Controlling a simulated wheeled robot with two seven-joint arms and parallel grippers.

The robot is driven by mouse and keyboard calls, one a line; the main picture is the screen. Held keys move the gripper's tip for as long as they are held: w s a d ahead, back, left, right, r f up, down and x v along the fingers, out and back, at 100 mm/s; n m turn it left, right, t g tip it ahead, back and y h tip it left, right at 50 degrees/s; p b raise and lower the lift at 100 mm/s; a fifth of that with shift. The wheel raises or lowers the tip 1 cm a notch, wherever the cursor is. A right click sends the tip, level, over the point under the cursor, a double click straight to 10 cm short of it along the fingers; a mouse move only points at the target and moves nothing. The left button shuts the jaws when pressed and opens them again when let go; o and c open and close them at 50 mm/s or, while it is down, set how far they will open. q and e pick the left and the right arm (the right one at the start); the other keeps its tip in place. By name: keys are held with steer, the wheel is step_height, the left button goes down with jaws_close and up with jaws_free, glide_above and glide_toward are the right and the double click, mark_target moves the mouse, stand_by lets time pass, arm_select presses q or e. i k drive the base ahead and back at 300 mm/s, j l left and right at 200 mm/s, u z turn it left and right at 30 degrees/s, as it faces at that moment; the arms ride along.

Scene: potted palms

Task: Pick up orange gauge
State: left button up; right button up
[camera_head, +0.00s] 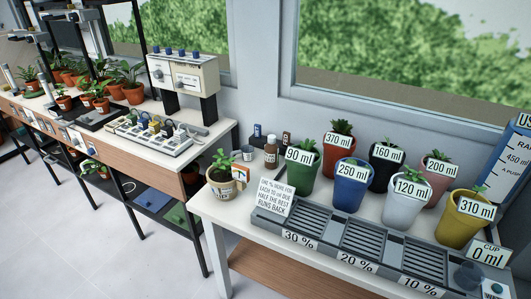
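No object stands out clearly as an orange gauge. A small orange-and-white piece (240,173) shows at the right side of a cream pot (222,189) with a green plant, at the left end of the near table. It is too small to tell whether it is a gauge, or whether it stands in the pot or behind it. Neither of my grippers is in view.
A bench (205,139) with plants and devices stands left. Floor (90,245) is clear in front.

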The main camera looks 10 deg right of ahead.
mark_target(241, 174)
steer(key=i+j+z, duration=0.2)
steer(key=j+z, duration=0.15)
steer(key=z, duration=0.15)
steer(key=i+j+z, duration=0.1)
steer(key=j+z, duration=0.35)
